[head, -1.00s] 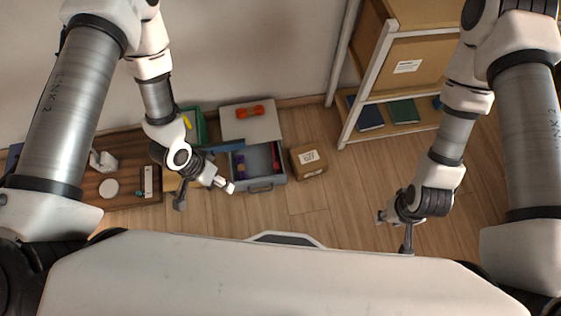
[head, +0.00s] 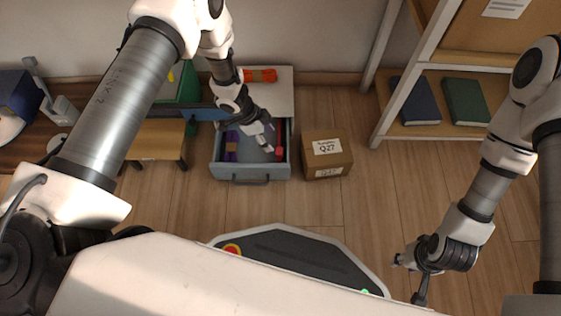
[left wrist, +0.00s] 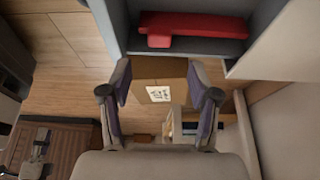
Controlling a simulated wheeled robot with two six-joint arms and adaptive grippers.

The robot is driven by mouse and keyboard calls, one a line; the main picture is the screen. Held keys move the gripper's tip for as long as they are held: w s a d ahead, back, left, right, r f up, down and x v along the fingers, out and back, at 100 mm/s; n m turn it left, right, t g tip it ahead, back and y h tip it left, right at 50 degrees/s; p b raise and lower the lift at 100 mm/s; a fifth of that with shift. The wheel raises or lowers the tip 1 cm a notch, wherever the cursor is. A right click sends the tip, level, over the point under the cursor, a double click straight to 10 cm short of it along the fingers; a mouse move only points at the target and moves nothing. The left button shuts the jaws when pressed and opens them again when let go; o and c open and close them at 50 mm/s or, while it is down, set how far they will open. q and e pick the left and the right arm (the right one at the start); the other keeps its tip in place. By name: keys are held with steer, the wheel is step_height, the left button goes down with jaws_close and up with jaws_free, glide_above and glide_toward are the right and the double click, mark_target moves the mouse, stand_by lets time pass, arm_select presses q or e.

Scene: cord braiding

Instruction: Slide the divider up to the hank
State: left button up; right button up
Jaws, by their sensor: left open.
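A grey open drawer (head: 223,168) holds a purple hank (head: 232,146) at its left side and a red piece (head: 279,152), apparently the divider, at its right side. My left gripper (head: 266,145) is over the drawer between them, nearer the red piece, and open. In the left wrist view the open fingers (left wrist: 160,105) are empty, and the red piece (left wrist: 185,24) lies beyond them as a long bar with a small block. The purple hank is not visible there. My right gripper (head: 401,260) hangs over the floor at the right, apart from the drawer; its fingers are too small to read.
An orange bundle (head: 260,76) lies on the pale cabinet top (head: 283,96) behind the drawer. A cardboard box (head: 326,155) stands just right of the drawer. A shelf with two books (head: 467,102) is farther right. A small wooden table (head: 158,140) stands at the left.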

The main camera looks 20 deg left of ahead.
mark_target(278, 150)
arm_select(q)
steer(key=b+x, duration=0.4)
steer(key=x, duration=0.4)
steer(key=shift+f, duration=0.1)
jaws_close()
